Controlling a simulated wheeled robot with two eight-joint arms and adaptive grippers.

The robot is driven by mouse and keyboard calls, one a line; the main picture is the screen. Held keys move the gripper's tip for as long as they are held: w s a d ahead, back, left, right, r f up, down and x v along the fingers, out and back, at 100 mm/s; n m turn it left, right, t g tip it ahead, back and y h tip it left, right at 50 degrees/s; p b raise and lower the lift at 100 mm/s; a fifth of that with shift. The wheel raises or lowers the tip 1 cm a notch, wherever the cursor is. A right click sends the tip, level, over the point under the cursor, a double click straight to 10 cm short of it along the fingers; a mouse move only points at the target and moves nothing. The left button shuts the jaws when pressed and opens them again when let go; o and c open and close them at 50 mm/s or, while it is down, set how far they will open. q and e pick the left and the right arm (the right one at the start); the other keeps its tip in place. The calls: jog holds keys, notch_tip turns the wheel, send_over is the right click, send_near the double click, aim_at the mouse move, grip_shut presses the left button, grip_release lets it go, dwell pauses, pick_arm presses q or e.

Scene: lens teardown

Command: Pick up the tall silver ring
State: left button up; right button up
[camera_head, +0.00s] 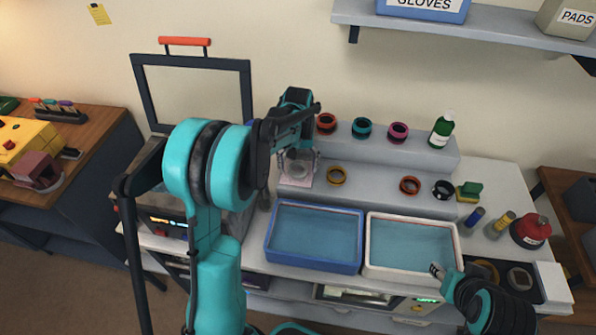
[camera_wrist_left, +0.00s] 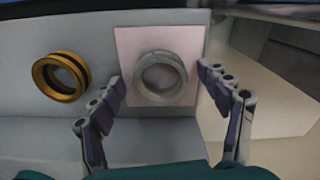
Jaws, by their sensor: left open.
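The tall silver ring (camera_wrist_left: 166,97) lies on a pale pink square pad (camera_wrist_left: 128,45) on the lower grey step. In the head view the silver ring (camera_head: 297,168) is partly hidden by my left gripper (camera_head: 299,158). In the left wrist view my left gripper (camera_wrist_left: 160,78) is open, with one finger to each side of the ring and no visible contact. The depth between fingertips and ring is hard to judge. My right gripper (camera_head: 437,271) is over the front edge of the white tray, and its fingers are too small to read.
A gold ring (camera_wrist_left: 61,77) lies left of the pad in the left wrist view. On the step are a red-orange ring (camera_head: 409,185) and a black ring (camera_head: 443,190). Blue (camera_head: 313,268) and white (camera_head: 416,279) trays of liquid stand in front. Several coloured rings and a green bottle (camera_head: 441,130) are above.

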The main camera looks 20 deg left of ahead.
pick_arm(q)
jog(key=shift+r, duration=0.1)
jog(key=c, duration=1.2)
jog(key=shift+c, duration=0.2)
jog(key=shift+r, duration=0.1)
notch_tip(320, 180, up, 4)
jog(key=shift+r+p, duration=0.15)
jog(key=shift+p, duration=0.85)
jog(key=s+d+r+p, duration=0.3)
jog(key=s+d+r, duration=0.3)
jog(key=s, duration=0.3)
jog(key=shift+s+d+r, duration=0.2)
jog(key=shift+s+r, duration=0.05)
jog(key=shift+s, duration=0.15)
